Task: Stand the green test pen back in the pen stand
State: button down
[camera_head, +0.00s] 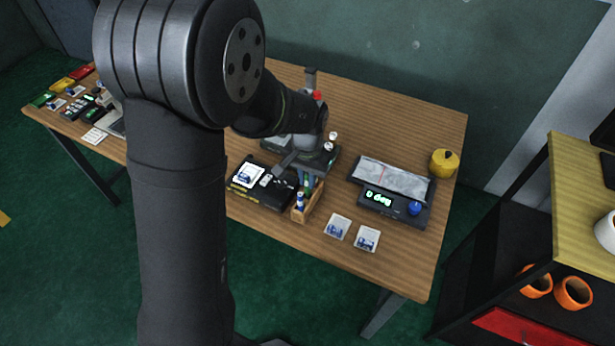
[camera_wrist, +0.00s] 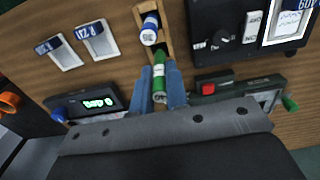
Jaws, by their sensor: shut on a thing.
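The green test pen (camera_wrist: 160,82) is between the two bluish fingers of my gripper (camera_wrist: 163,88), which is shut on it. The wooden pen stand (camera_wrist: 138,15) is just beyond it in the wrist view, and in the head view (camera_head: 314,205) it stands near the table's front edge. A blue-and-white pen (camera_wrist: 149,30) stands in it. The green pen's far end is at the stand's near compartment; I cannot tell whether its tip is inside. In the head view my gripper and the pen are small and partly hidden.
A black box (camera_head: 275,198) with a card lies left of the stand. A device reading "0 deg" (camera_head: 376,199) with a blue knob (camera_head: 414,208) is to the right. Two cards (camera_head: 337,226) lie at the front. A yellow pot (camera_head: 443,163) sits at the right. The table's back right is clear.

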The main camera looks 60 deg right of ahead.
jog(key=shift+f, duration=0.25)
jog(key=shift+f, duration=0.7)
jog(key=c, duration=0.8)
grip_release()
jog(key=shift+r, duration=3.5)
